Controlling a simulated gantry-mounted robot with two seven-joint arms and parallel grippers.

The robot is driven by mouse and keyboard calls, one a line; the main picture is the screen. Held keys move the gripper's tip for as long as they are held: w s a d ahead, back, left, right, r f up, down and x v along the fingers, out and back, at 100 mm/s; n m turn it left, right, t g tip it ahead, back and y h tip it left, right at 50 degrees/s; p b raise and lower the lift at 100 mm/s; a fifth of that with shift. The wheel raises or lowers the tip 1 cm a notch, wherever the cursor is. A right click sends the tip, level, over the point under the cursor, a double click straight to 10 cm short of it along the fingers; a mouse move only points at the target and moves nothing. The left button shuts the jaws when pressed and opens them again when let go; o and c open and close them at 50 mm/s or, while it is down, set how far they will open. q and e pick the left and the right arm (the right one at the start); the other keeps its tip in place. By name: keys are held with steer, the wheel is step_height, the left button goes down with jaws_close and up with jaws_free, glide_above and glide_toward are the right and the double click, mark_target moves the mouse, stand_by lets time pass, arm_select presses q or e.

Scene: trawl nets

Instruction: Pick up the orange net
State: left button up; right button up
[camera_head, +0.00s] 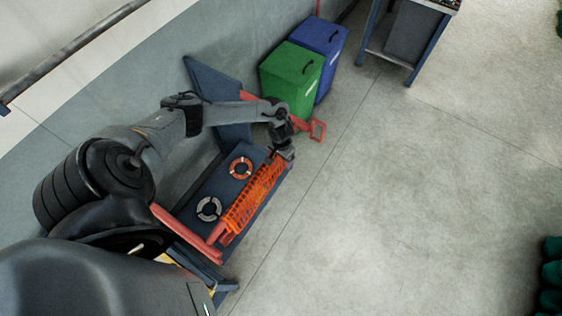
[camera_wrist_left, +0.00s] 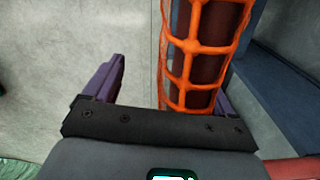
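The orange net (camera_head: 255,193) is a long mesh roll lying along the outer edge of a blue bench in the head view. In the left wrist view the net (camera_wrist_left: 207,50) is wrapped around a dark red core and runs up from the gripper. My left gripper (camera_head: 287,158) is at the far end of the net. Its purple fingers stand wide apart, with the net between them in the picture, close to the right finger, which it partly hides. I cannot tell if they touch. My right gripper is not in view.
The blue bench (camera_head: 199,190) has red arms and carries an orange-and-white ring (camera_head: 240,167) and a grey-and-black ring (camera_head: 209,209). A green bin (camera_head: 290,78) and a blue bin (camera_head: 328,52) stand beyond it.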

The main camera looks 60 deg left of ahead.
arm_select(q)
steer(key=shift+f, duration=0.3)
steer(key=shift+c, duration=0.4)
steer(key=shift+r, duration=0.1)
steer(key=c, duration=0.7)
steer(key=shift+o, duration=0.5)
steer(key=shift+w+d, duration=0.1)
steer(key=shift+d, duration=0.05)
steer(key=shift+r, duration=0.2)
step_height(320, 180, up, 6)
steer(key=p, duration=0.6)
steer(key=shift+c, duration=0.2)
step_height(320, 180, up, 5)
steer(key=shift+w+d+f, duration=0.1)
steer(key=shift+d, duration=0.05)
jaws_close()
steer(key=shift+r, duration=0.4)
